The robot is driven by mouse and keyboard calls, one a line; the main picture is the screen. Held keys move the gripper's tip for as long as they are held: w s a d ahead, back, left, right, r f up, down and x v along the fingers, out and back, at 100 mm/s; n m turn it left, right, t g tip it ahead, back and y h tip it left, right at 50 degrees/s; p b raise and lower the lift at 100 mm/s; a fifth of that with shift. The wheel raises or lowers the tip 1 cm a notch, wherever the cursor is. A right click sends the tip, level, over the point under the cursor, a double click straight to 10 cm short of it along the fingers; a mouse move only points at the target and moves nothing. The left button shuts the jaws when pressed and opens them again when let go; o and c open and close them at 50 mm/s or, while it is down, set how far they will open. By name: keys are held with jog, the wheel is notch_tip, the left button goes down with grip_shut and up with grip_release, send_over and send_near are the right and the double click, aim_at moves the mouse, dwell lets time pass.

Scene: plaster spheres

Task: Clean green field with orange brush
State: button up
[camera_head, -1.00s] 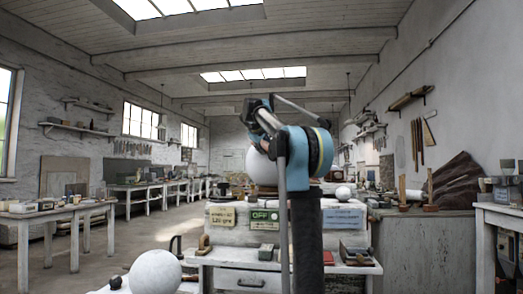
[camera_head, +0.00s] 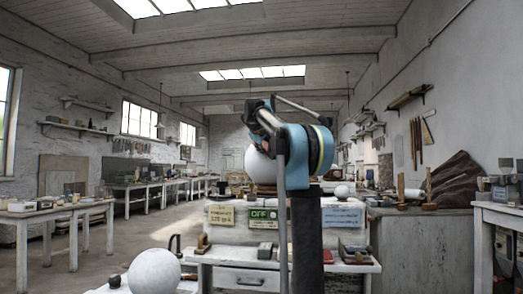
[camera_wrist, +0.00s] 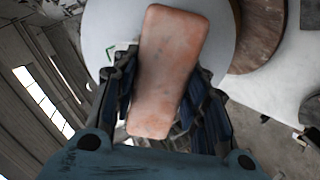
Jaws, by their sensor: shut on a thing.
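The orange brush (camera_wrist: 163,75) looks like a worn, rounded pinkish-orange block in the wrist view. My gripper (camera_wrist: 165,100) is shut on it, with dark fingers on both sides. Behind the brush is a large white plaster sphere (camera_wrist: 215,40). A small green corner mark (camera_wrist: 109,52) shows on the sphere left of the brush, and the brush may hide more green. I cannot tell whether the brush touches the sphere.
A workbench (camera_head: 240,256) with a drawer stands ahead. It carries a green OFF sign (camera_head: 263,214), a yellowish sign (camera_head: 221,215) and a pale blue sign (camera_head: 341,217). A small white sphere (camera_head: 342,191) sits at right. Another large sphere (camera_head: 154,271) is at front left. Open floor lies left.

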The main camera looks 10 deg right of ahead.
jog(key=shift+s+d+f, duration=0.25)
jog(key=shift+d, duration=0.15)
jog(key=shift+a, duration=0.1)
jog(key=shift+w+a+r, duration=0.5)
jog(key=shift+w+a, duration=0.15)
jog(key=shift+a, duration=0.1)
jog(key=shift+w+a+r, duration=0.5)
jog(key=shift+w+a, duration=0.1)
jog(key=shift+a, duration=0.1)
jog(key=shift+s+d, duration=0.1)
jog(key=shift+s+d+f, duration=0.5)
jog(key=shift+s+d, duration=0.1)
jog(key=shift+d, duration=0.15)
jog(key=shift+s+d+f, duration=0.5)
jog(key=shift+s+d, duration=0.05)
jog(key=shift+d, duration=0.15)
jog(key=shift+a, duration=0.1)
jog(key=shift+w+a+r, duration=0.5)
jog(key=shift+w+a, duration=0.15)
jog(key=shift+a, duration=0.1)
jog(key=shift+w+a+r, duration=0.5)
jog(key=shift+w+a, duration=0.1)
jog(key=shift+a, duration=0.1)
